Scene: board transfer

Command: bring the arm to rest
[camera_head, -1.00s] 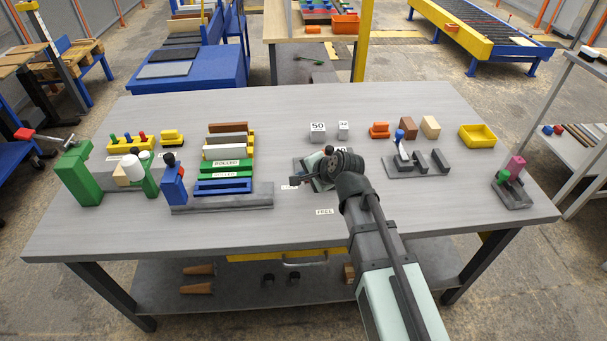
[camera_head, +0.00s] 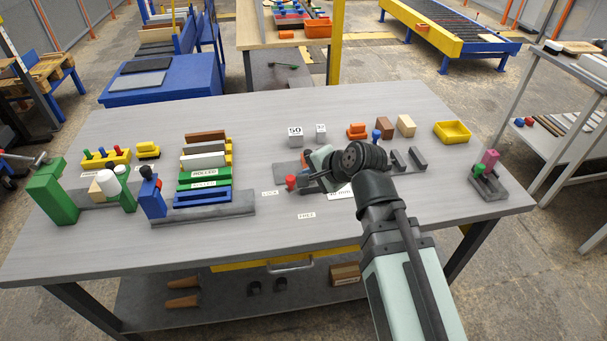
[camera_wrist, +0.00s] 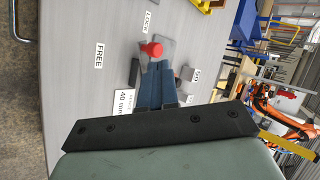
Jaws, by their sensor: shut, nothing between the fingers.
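My gripper (camera_wrist: 157,72) shows in the wrist view with its two dark blue-grey fingers shut together and nothing between them. In the head view my gripper (camera_head: 312,180) is over the middle of the table, partly hidden behind my wrist. A red knob (camera_wrist: 152,50) stands on a grey plate just beyond the fingertips in the wrist view. The knob also shows in the head view (camera_head: 291,183), left of my gripper. I cannot tell whether the fingers touch it.
The grey table (camera_head: 250,110) carries green and blue fixtures at left, a rack of coloured bars (camera_head: 204,173), two grey weight blocks (camera_head: 295,134), a yellow bin (camera_head: 452,132) and a pink-topped fixture (camera_head: 490,170) at right. The front middle is clear around the FREE label (camera_head: 306,215).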

